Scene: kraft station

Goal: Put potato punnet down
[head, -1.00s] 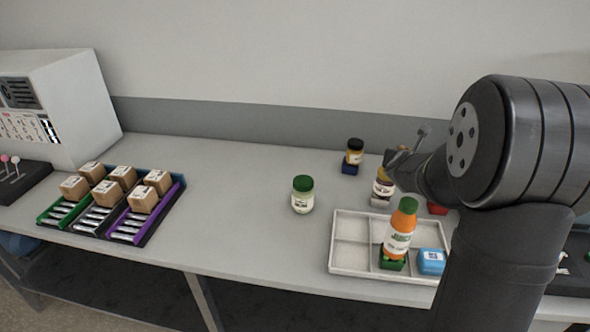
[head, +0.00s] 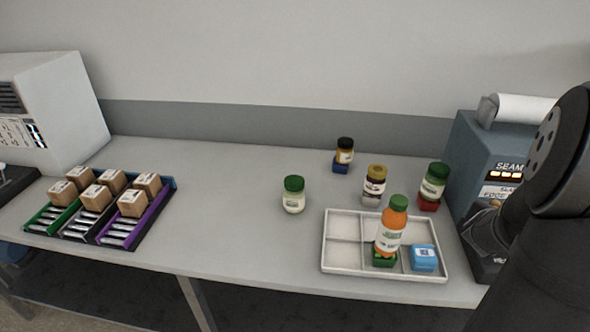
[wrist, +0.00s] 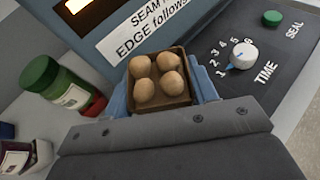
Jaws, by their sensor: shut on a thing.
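In the wrist view my gripper (wrist: 161,88) is shut on the potato punnet (wrist: 163,106), a small brown tray with several round potatoes (wrist: 171,83). Blue fingers lie on both sides of the punnet. It is right in front of the sealing machine's labelled face and beside its dial panel. What lies under the punnet is hidden, so I cannot tell if it touches anything. In the head view my wrist is at the right, in front of the machine (head: 478,150), and the punnet is hidden there.
The machine's TIME dial (wrist: 243,55) and green SEAL button (wrist: 272,18) are close on the right. A green-lidded jar (head: 435,181) stands just left of the machine. A white divided tray (head: 340,262) holds an orange bottle (head: 391,232) and a blue box (head: 424,257).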

